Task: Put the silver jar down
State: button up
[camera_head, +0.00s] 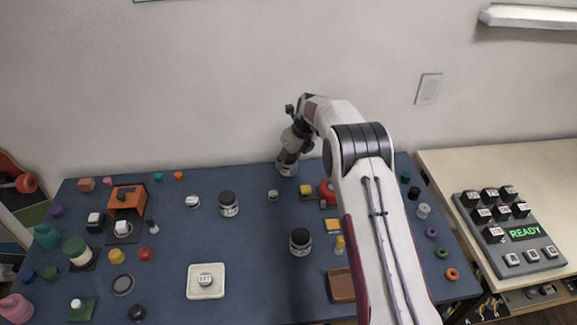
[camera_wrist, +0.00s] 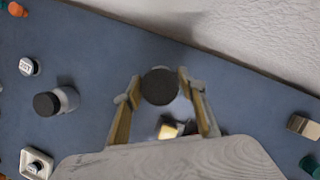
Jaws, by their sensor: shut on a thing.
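The silver jar (camera_wrist: 160,86), seen from above by its dark round lid, sits between the two fingers of my gripper (camera_wrist: 160,90) in the wrist view. My gripper (camera_head: 290,160) is shut on it, near the back edge of the blue table (camera_head: 180,260) in the head view. There the jar (camera_head: 287,169) shows only partly below the fingers, and I cannot tell whether its base touches the table. The lid looks roughly level in the wrist view.
A dark-lidded jar (camera_head: 228,203) stands to the left, and another (camera_head: 300,242) stands in front. A small white-topped button (camera_head: 272,195) lies close in front. The wall rises close behind.

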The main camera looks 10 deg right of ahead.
aim_at(288, 166)
jog(key=shift+f, duration=1.5)
jog(key=shift+f, duration=0.15)
jog(key=o, duration=1.3)
jog(key=v, duration=1)
jog(key=shift+d+r, duration=0.1)
jog(key=shift+r, duration=0.25)
jog(key=shift+v, duration=0.8)
